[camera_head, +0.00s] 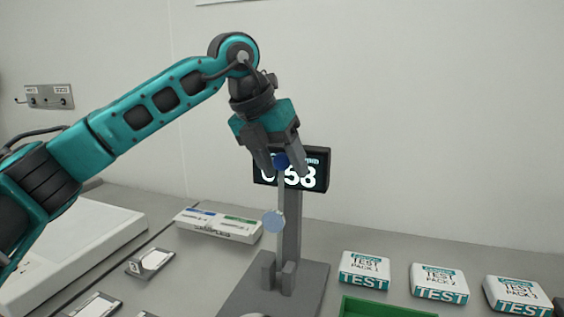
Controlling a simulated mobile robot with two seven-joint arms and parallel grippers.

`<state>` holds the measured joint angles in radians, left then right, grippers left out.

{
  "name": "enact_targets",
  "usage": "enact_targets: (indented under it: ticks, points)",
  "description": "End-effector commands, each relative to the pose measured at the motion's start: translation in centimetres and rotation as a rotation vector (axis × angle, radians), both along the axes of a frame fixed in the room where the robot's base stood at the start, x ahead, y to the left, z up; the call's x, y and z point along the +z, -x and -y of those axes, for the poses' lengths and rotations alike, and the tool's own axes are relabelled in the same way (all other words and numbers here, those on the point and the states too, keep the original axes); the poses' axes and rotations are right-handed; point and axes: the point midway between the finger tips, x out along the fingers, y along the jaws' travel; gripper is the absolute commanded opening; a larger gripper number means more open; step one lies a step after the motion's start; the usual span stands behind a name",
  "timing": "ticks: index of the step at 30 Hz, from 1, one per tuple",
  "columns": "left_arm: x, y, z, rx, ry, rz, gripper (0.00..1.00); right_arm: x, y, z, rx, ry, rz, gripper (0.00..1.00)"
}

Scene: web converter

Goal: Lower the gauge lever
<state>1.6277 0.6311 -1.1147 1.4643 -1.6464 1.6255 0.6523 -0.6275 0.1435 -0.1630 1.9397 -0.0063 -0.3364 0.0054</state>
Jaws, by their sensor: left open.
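The gauge (291,230) is a grey stand on a flat base with a dark display (315,178) at its top, its digits partly covered by my gripper. A blue ball-shaped knob (280,160), which looks like the end of the gauge lever, sits between my left gripper's fingers. My left gripper (285,170) points down in front of the display, with its fingers apart on either side of the knob. I cannot tell whether a finger touches it. A pale blue disc (273,222) shows lower on the stand. My right gripper is not in view.
Several white and teal test packs (365,270) lie right of the gauge, behind a green tray (385,307). A samples box (218,225) lies to the left, near small cards (150,262) and a large white panel (75,240). A wall stands behind.

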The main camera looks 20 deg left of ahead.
Motion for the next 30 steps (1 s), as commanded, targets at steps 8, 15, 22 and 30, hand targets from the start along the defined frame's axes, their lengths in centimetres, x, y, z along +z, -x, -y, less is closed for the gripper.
enact_targets:
  ticks: [8, 15, 22, 30]
  points:
    - [0.04, 0.00, 0.01, 0.000, 0.000, 0.000, 0.45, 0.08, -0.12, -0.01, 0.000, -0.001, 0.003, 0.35]
    - [0.06, 0.00, 0.01, 0.000, 0.000, 0.000, 0.22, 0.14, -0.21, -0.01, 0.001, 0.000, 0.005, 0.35]
    - [0.07, 0.01, -0.01, 0.000, 0.000, 0.001, 0.00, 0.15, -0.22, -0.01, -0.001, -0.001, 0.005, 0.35]
    - [0.08, 0.00, -0.03, 0.000, 0.000, 0.001, 0.00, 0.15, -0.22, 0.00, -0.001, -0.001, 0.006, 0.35]
